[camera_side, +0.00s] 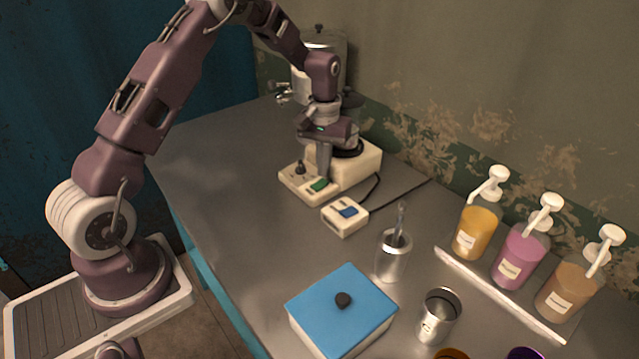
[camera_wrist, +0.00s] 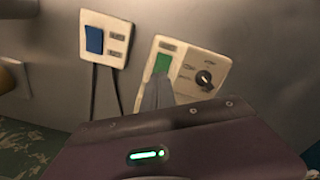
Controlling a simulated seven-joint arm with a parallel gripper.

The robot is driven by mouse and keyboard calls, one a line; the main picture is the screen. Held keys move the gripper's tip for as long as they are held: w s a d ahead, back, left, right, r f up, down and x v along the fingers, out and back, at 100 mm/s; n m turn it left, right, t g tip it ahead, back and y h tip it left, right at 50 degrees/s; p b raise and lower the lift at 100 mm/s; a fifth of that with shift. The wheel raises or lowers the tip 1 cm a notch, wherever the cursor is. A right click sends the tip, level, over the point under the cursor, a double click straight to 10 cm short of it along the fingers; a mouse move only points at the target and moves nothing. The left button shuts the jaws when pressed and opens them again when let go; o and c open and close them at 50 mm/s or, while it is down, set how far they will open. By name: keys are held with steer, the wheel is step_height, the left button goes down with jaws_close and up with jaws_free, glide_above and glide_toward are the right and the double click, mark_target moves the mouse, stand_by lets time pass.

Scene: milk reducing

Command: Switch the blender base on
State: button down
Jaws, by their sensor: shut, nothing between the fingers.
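The cream blender base (camera_side: 350,165) stands on the grey table near the wall. Its front panel carries a green switch (camera_side: 319,185) and a dark knob (camera_side: 300,168). The wrist view also shows the green switch (camera_wrist: 162,63) and the dark knob (camera_wrist: 204,78). My gripper (camera_side: 323,180) is shut and empty, pointing down over the front panel. In the wrist view my fingertips (camera_wrist: 160,78) are right at the edge of the green switch and cover part of it. I cannot tell whether they touch it.
A small cream box with a blue switch (camera_side: 346,213) sits just in front of the base, with a black cable behind. A metal cup with utensils (camera_side: 393,257), a blue-lidded box (camera_side: 341,310), a steel cup (camera_side: 438,316) and pump bottles (camera_side: 478,228) stand further right. The table's left is clear.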

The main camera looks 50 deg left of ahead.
mark_target(324, 181)
steer(key=shift+f, duration=1)
stand_by(0.3)
steer(key=shift+r, duration=3.5)
